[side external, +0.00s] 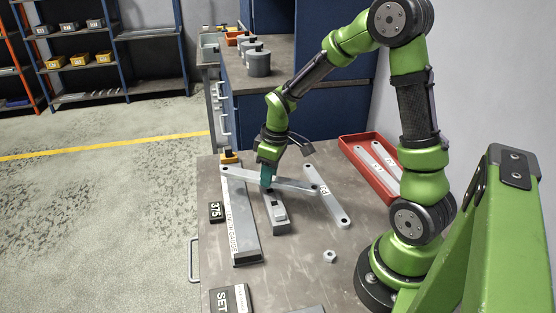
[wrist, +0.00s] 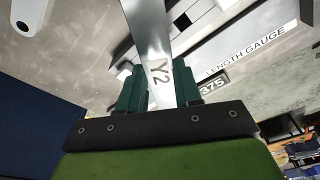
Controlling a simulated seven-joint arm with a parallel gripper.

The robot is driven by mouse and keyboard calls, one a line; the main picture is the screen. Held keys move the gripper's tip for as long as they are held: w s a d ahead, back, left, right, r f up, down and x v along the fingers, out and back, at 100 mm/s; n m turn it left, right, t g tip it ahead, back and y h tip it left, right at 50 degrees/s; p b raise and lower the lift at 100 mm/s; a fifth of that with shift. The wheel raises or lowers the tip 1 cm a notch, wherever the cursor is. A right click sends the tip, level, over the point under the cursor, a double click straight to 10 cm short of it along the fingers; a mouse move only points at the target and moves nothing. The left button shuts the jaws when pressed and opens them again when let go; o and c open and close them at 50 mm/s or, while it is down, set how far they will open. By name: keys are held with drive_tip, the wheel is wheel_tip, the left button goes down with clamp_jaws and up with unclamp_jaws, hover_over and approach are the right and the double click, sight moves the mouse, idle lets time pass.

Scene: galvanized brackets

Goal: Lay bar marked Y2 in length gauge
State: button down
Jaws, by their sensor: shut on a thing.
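The bar marked Y2 (wrist: 157,45) is a flat grey metal strip, and its mark shows close to my fingers in the wrist view. My gripper (side external: 266,181) is shut on it near its middle. In the side view the bar (side external: 294,185) lies crosswise, its left end over the far part of the length gauge and its right end near another bar. I cannot tell whether it touches either. The length gauge (side external: 243,234) is a long grey channel with a white label, left of my gripper; its label shows in the wrist view (wrist: 245,52).
A grey stepped block (side external: 278,214) stands just in front of my gripper. A loose bar (side external: 332,209) lies to the right. A red tray (side external: 387,194) holds more bars. A 375 plate (side external: 216,212), a SET plate (side external: 229,299) and a nut (side external: 330,256) lie on the bench.

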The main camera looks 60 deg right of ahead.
sight(239, 214)
drive_tip(key=w+a+n, duration=0.1)
drive_tip(key=a+n, duration=0.1)
drive_tip(key=n, duration=0.4)
drive_tip(key=w+a+n+g+y, duration=0.1)
drive_tip(key=a+n, duration=0.2)
drive_tip(key=n, duration=0.3)
drive_tip(key=w+a+n+g, duration=0.1)
drive_tip(key=w+a+n, duration=0.1)
drive_tip(key=n, duration=0.4)
drive_tip(key=shift+w+a+r, duration=0.1)
drive_tip(key=shift+a+r, duration=0.05)
drive_tip(key=shift+a, duration=0.35)
drive_tip(key=shift+a+f+n+g, duration=0.15)
drive_tip(key=shift+f+n+g, duration=0.1)
drive_tip(key=shift+f+n, duration=1.3)
drive_tip(key=shift+a+f+n+g, duration=0.15)
drive_tip(key=shift+f+n+g, duration=0.1)
drive_tip(key=shift+f+n, duration=1.3)
drive_tip(key=c, duration=0.7)
unclamp_jaws()
drive_tip(key=shift+r, duration=0.1)
